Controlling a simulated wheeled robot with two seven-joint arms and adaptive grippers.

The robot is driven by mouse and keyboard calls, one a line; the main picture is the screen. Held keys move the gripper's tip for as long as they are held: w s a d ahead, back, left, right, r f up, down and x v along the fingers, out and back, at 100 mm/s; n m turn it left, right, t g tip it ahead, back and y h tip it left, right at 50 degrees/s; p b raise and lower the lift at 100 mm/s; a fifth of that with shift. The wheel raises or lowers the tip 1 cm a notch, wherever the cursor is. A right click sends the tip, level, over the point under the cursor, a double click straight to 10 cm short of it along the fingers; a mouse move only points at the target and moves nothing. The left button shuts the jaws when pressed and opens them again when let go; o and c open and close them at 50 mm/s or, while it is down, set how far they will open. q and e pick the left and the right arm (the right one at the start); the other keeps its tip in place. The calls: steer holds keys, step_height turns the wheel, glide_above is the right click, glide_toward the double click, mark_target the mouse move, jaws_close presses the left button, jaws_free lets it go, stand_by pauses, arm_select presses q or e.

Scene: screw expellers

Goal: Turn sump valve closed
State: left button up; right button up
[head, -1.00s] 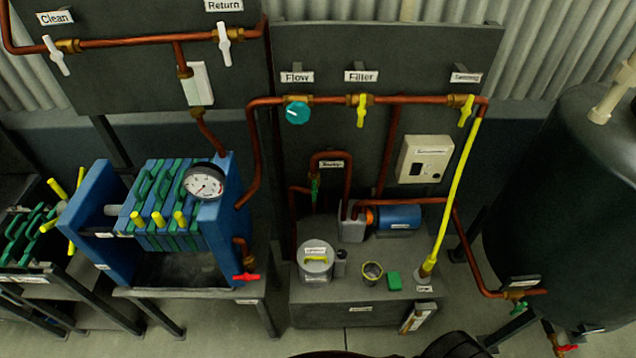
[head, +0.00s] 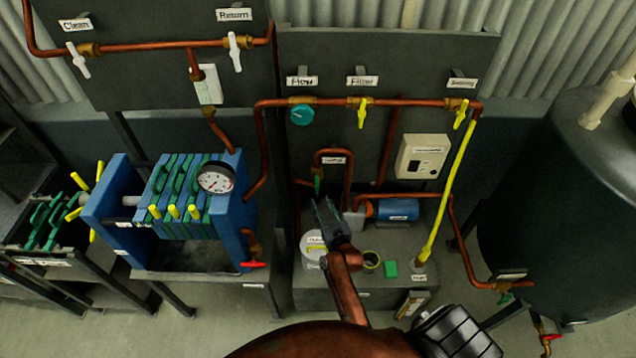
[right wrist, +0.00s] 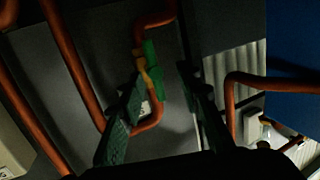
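A small valve with a green handle (head: 317,182) sits on a copper pipe loop at the back of the grey tank top, left of a blurred label (head: 333,160). In the right wrist view the green handle (right wrist: 154,68) is beside a brass valve body and looks roughly in line with its pipe. My right gripper (head: 325,207) is just in front of and below this valve in the head view. Its two fingers (right wrist: 160,95) are spread, with nothing held, and the valve shows beyond the gap. I cannot read which label says sump. My left gripper is out of view.
A white-lidded pot (head: 312,244), a small cup (head: 371,260) and a green block (head: 390,269) stand on the tank top near my right arm. A blue motor (head: 398,210) is right of the valve. Copper pipes (head: 348,180) run close around it.

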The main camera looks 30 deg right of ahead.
mark_target(318, 186)
steer(key=shift+m+t+h, duration=0.4)
steer(key=shift+m+h, duration=0.2)
steer(key=shift+h, duration=0.3)
steer(key=x, duration=0.5)
steer(key=r+x, duration=0.1)
steer(key=x, duration=0.2)
steer(key=shift+d+r+b, duration=0.1)
steer(key=shift+d+b, duration=0.25)
steer(key=shift+d, duration=0.05)
steer(key=shift+w+d, duration=0.15)
steer(key=shift+w, duration=0.45)
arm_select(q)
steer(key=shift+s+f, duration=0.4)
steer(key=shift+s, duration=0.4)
arm_select(e)
steer(key=shift+c, duration=0.4)
jaws_close()
